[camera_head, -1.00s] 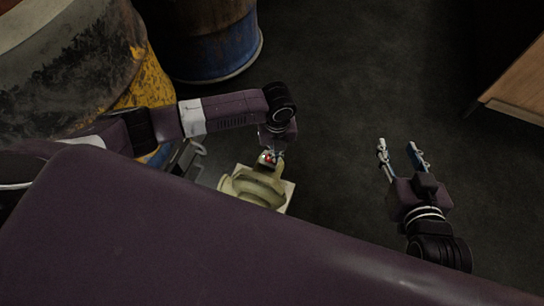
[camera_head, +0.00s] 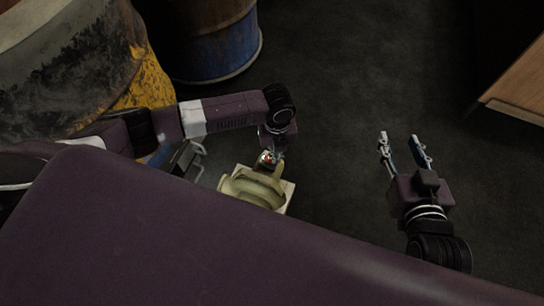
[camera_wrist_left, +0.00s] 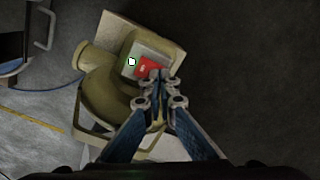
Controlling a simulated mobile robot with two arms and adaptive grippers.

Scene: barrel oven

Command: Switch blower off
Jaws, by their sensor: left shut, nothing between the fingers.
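The blower (camera_head: 252,188) is a pale olive, rounded housing on a square base, standing on the floor; it also shows in the left wrist view (camera_wrist_left: 103,98). The switch box (camera_head: 267,158) looks small in the head view. My left gripper (camera_wrist_left: 159,82) is shut and empty, its tips just beside the red button's lower right. Whether they touch it I cannot tell. My right gripper (camera_head: 401,140) is open and empty, well right of the blower.
A yellow and grey barrel (camera_head: 75,60) stands at the left, and a blue and brown barrel (camera_head: 215,50) at the back. A wooden panel (camera_head: 520,90) is at the upper right. The dark floor between the blower and my right gripper is clear.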

